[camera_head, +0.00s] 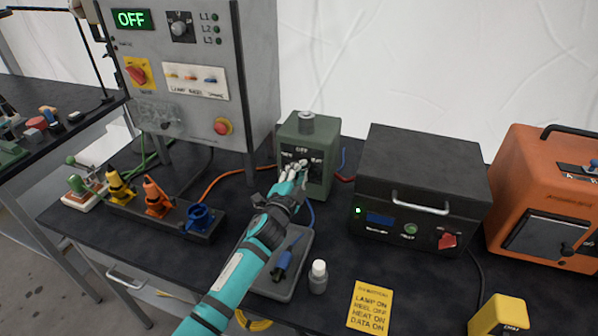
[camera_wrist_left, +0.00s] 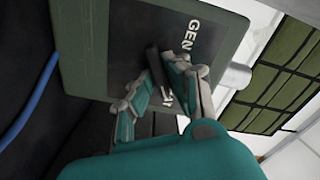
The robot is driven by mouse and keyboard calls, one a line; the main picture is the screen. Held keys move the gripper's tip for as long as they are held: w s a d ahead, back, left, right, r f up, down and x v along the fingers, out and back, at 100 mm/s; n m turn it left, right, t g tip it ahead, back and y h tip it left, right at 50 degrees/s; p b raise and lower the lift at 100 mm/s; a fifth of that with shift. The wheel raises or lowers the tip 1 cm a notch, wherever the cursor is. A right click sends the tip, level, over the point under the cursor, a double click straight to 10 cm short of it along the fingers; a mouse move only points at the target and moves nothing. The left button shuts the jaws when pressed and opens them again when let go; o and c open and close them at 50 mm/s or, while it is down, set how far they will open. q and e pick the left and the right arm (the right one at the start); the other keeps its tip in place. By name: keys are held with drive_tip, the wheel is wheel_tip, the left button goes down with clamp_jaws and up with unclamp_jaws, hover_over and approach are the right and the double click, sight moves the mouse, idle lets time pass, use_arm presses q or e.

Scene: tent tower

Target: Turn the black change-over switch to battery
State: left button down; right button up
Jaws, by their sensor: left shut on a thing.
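The change-over switch is on the front of a green box (camera_head: 321,130) in the middle of the table. In the head view its panel shows an OFF label at the top and smaller labels either side. In the left wrist view the green box (camera_wrist_left: 235,28) carries a large GEN label, and the black switch handle (camera_wrist_left: 153,60) stands out from the panel. My left gripper (camera_head: 295,170) is at the panel; in the left wrist view its fingers (camera_wrist_left: 162,88) are shut on the handle. The fingers cover part of the panel, and I cannot tell where the handle points. My right gripper is not in view.
A black power unit (camera_head: 420,165) stands right of the green box, an orange one (camera_head: 550,190) beyond. A grey cabinet (camera_head: 185,75) reading OFF stands behind left. Coloured plugs sit in a black rack (camera_head: 178,222). A white-capped bottle (camera_head: 318,280) stands near my forearm.

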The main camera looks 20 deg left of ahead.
use_arm(q)
drive_tip(key=shift+r, duration=0.15)
idle(0.3)
drive_tip(key=c, duration=1.4)
unclamp_jaws()
drive_tip(key=shift+o, duration=0.2)
drive_tip(key=s, duration=1.2)
drive_tip(key=shift+a, duration=0.2)
drive_tip(key=shift+f, duration=0.2)
